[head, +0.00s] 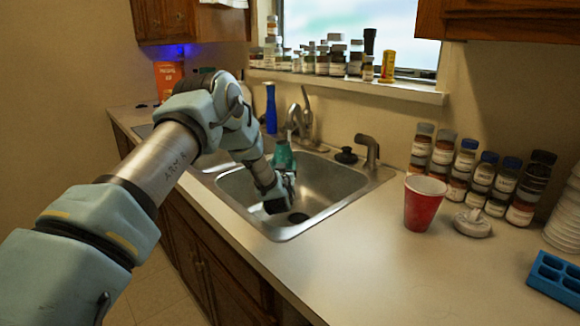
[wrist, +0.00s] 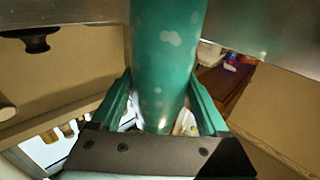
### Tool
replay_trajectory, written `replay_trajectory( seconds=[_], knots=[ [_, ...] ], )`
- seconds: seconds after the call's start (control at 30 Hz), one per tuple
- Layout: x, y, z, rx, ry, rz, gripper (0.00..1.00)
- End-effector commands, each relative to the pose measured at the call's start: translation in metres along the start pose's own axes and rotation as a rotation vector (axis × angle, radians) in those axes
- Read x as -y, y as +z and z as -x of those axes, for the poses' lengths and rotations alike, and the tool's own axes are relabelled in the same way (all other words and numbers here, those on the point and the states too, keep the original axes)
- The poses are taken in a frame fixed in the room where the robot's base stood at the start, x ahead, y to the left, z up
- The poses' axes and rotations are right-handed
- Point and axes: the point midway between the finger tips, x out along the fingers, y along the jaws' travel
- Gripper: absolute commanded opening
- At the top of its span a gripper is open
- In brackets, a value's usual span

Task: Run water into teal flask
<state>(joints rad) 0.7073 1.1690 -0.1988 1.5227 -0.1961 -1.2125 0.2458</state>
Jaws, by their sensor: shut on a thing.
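The teal flask (head: 284,156) is over the right sink basin, just in front of the faucet in the head view. My gripper (head: 286,184) is shut on it, with arm links covering part of the grip. In the wrist view the flask (wrist: 168,45) is a teal cylinder with pale spots, between the two teal fingers of my gripper (wrist: 162,100). The metal faucet (head: 306,118) stands at the back of the sink (head: 325,190). No water stream shows. I cannot tell whether the flask's mouth is under the spout.
A blue bottle (head: 270,108) stands behind the sink. A dark side sprayer (head: 368,148) and black stopper (head: 346,155) are at its back right. A red cup (head: 424,203) and several jars (head: 483,175) stand on the right counter. The front counter is clear.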

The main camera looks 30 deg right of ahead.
Motion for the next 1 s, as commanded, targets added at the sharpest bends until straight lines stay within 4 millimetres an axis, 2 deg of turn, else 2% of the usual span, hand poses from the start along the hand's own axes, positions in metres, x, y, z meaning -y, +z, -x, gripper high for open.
replay_trajectory(
  seconds=[0.4, 1.0],
  knots=[
    [0.000, -0.003, 0.000, -0.001, 0.000, 0.000, 0.13],
    [0.008, -0.050, 0.023, -0.001, 0.000, 0.000, 0.13]
  ],
)
